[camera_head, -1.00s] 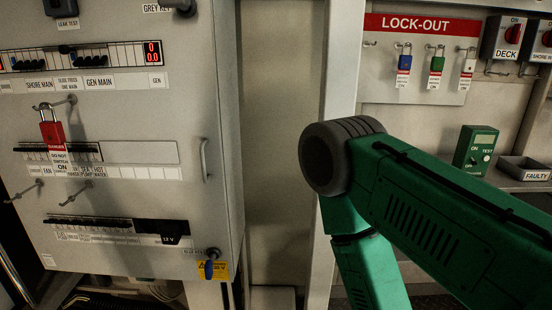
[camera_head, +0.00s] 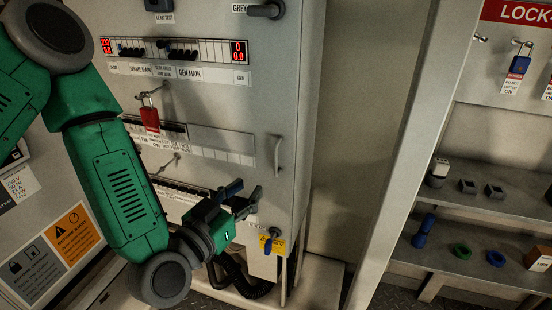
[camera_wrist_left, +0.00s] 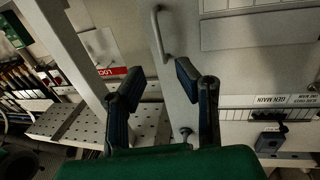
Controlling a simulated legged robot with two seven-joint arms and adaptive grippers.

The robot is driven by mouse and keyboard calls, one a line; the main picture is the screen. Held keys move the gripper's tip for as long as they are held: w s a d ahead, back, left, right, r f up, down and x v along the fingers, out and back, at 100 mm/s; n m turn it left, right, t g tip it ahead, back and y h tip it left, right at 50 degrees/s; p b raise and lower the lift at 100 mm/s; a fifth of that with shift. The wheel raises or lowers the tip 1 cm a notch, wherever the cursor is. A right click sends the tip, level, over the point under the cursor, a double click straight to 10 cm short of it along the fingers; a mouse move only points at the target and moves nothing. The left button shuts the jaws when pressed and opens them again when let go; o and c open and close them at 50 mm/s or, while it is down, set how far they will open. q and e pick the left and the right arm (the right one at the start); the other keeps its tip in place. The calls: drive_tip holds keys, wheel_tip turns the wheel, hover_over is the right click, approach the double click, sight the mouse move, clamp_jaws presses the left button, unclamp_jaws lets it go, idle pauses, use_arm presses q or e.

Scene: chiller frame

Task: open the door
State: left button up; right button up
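The door (camera_head: 262,105) is the grey front panel of a tall electrical cabinet, and it looks shut. Its metal bar handle (camera_head: 279,155) is upright near the right edge of the panel. The handle also shows in the left wrist view (camera_wrist_left: 158,33), beyond the fingertips. My left gripper (camera_head: 246,191) is in front of the lower panel, below and left of the handle in the head view. Its two fingers are apart with nothing between them, as the left wrist view (camera_wrist_left: 156,80) also shows. My right gripper is out of view.
A red padlock (camera_head: 150,119) with a tag hangs on the panel. A blue-handled key switch (camera_head: 267,245) by a yellow label is at lower right. A dark hose (camera_head: 250,288) runs below the cabinet. A pale post (camera_head: 399,150) and shelves (camera_head: 478,205) stand to the right.

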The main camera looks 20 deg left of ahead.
sight(275, 164)
use_arm(q)
drive_tip(key=x, duration=1.1)
drive_tip(key=shift+w+d+p, duration=0.15)
drive_tip(key=shift+w+p, duration=0.1)
drive_tip(key=shift+p, duration=0.15)
clamp_jaws()
